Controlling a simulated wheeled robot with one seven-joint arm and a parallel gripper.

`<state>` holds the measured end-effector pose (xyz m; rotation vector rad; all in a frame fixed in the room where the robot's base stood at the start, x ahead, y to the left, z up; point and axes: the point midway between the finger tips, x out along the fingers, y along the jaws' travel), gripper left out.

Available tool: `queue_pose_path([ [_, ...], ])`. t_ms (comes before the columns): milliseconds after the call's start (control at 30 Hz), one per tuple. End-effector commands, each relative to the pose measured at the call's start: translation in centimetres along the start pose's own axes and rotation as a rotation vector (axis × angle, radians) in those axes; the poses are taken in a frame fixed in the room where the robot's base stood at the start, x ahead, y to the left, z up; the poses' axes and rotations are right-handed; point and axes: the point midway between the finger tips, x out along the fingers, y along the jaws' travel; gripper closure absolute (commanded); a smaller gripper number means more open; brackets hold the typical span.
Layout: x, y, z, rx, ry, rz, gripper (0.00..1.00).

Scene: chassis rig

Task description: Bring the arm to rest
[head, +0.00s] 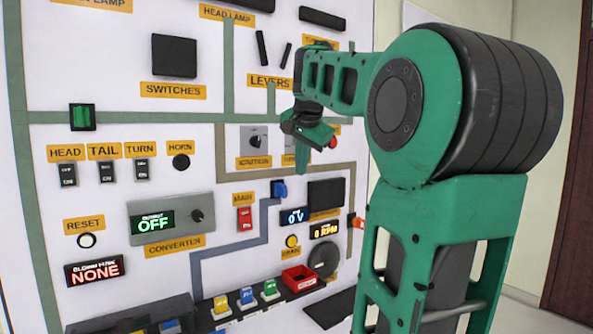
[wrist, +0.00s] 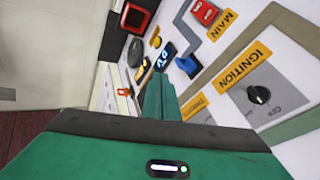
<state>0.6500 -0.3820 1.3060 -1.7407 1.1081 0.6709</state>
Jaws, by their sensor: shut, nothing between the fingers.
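My green arm reaches from the right across the head view, bent at its large joint. My gripper (head: 308,128) hangs in front of the white panel (head: 190,60), near the ignition knob (head: 254,140) and below the levers. In the wrist view the fingers (wrist: 160,98) are together with nothing between them. The ignition knob (wrist: 259,94) shows to their right there. In the head view my gripper partly hides the labels and parts behind it. I cannot tell whether it touches the panel.
The converter (head: 172,225) reads OFF. The red main switch (head: 245,217) is left of the 0 V display (head: 294,216). A red tray (head: 299,279) and several coloured plugs (head: 246,297) line the lower ledge. A brown door (head: 570,180) stands far right.

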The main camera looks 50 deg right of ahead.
Motion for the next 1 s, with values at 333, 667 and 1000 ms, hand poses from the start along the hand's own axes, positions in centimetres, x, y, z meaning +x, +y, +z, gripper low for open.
queue_pose_path([
  [333, 0.0, 0.0, 0.0, 0.0, 0.0, 0.0, 1.0],
  [667, 3.9, 7.2, 8.6, -0.24, -0.152, 0.09, 1.0],
  [1000, 8.0, 22.3, 24.1, -0.681, -0.453, 0.184, 1.0],
])
